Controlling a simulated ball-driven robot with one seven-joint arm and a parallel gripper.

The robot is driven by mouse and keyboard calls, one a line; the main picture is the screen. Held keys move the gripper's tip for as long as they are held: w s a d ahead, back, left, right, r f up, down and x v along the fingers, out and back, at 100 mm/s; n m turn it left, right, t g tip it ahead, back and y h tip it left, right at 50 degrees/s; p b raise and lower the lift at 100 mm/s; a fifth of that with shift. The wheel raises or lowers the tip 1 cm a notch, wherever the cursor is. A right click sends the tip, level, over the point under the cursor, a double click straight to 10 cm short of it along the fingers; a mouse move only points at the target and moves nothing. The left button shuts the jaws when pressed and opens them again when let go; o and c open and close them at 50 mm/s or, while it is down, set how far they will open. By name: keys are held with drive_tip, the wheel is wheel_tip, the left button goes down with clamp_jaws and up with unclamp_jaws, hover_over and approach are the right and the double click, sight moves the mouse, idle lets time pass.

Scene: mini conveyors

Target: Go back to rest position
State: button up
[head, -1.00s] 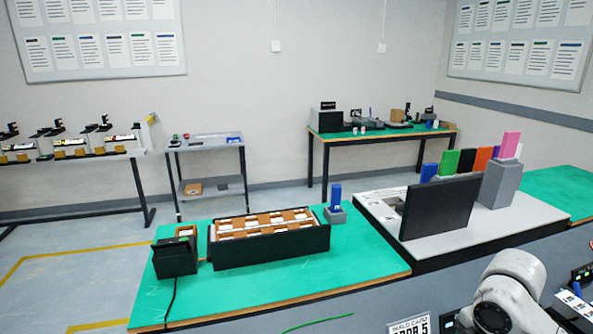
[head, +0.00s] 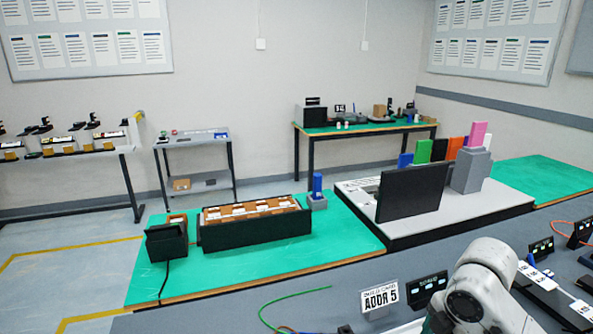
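My arm (head: 480,285) shows at the lower right of the head view, as grey-white rounded links over the near dark grey bench. My gripper is out of the picture, so its fingers and anything in them are hidden.
The near bench (head: 230,315) bears an "ADDR 5" card (head: 380,296), cables and small dark units (head: 541,248). Beyond it, a green table (head: 345,247) holds a long black tray (head: 255,235), a black box (head: 166,242) and a blue block (head: 317,186). A black panel (head: 408,194) stands on a white platform.

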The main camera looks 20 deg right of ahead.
drive_tip(key=w+a+r+m+t+y, duration=0.25)
drive_tip(key=w+a, duration=0.25)
drive_tip(key=a, duration=0.6)
drive_tip(key=s+a+f+m+t, duration=0.3)
drive_tip(key=a+m, duration=0.4)
drive_tip(key=s+d+f+m+h, duration=0.1)
drive_tip(key=s+d+f+m, duration=0.15)
drive_tip(key=s, duration=0.25)
drive_tip(key=s+d+f+m+g+h, duration=0.1)
drive_tip(key=s+d+f+m, duration=0.1)
drive_tip(key=s+f+m, duration=0.15)
drive_tip(key=s+d+f+m+h, duration=0.1)
drive_tip(key=s+d+f+m, duration=0.15)
drive_tip(key=s, duration=0.35)
drive_tip(key=s+f+g+b, duration=0.2)
drive_tip(key=s+f+b, duration=0.3)
drive_tip(key=f, duration=0.3)
drive_tip(key=s+f+g+b, duration=0.2)
drive_tip(key=s+f+b, duration=0.3)
drive_tip(key=f, duration=0.3)
drive_tip(key=shift+d+f, duration=0.15)
drive_tip(key=shift+d, duration=0.2)
drive_tip(key=shift+c, duration=0.2)
